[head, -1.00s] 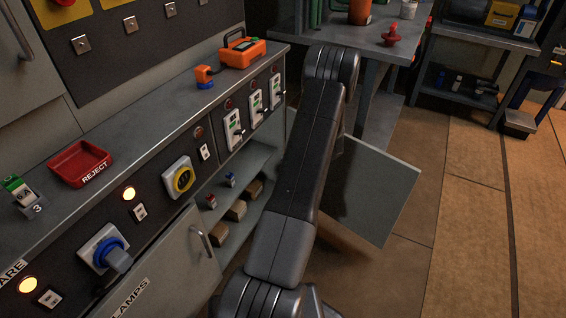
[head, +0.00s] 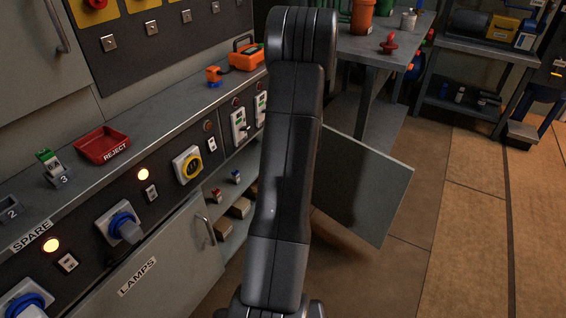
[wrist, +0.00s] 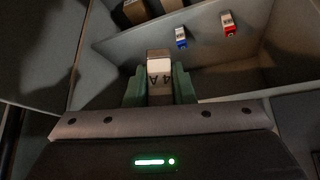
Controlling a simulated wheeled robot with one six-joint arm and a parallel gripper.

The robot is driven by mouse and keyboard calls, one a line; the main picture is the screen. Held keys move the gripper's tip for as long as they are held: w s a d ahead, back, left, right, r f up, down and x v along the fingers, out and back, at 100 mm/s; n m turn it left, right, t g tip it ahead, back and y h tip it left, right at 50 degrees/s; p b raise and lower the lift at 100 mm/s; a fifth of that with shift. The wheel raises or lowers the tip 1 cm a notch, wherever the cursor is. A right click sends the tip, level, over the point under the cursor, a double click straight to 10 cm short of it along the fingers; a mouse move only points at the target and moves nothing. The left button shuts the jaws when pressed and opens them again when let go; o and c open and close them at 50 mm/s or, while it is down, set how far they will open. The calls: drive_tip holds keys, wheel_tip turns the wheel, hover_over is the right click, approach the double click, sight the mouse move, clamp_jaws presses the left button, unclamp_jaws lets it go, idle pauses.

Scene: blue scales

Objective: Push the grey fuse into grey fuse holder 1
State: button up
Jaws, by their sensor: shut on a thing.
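My gripper (wrist: 159,88) shows in the wrist view with green fingers on both sides of a fuse. The fuse (wrist: 159,67) has a white label with dark marks, upside down in this view, and is held between the fingers, apart from any holder. In the head view my arm rises in the middle and the gripper is hidden behind it. Holder 1 is not in view. Holder 2 (head: 10,212) is at the left edge and looks empty. Holder 3 (head: 62,180) has a green and white fuse (head: 48,159) in it, tilted.
A red reject tray (head: 103,156) lies on the grey bench top. A blue fuse (wrist: 181,38) and a red fuse (wrist: 229,26) are on the shelf below. A cabinet door (head: 360,190) stands right of my arm. Open floor (head: 480,220) lies to the right.

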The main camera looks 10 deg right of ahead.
drive_tip(key=s+a+r+m+t+h, duration=0.1)
drive_tip(key=s+a+r+m, duration=0.2)
drive_tip(key=r, duration=0.4)
drive_tip(key=shift+a+m+h, duration=0.3)
drive_tip(key=shift+a, duration=0.5)
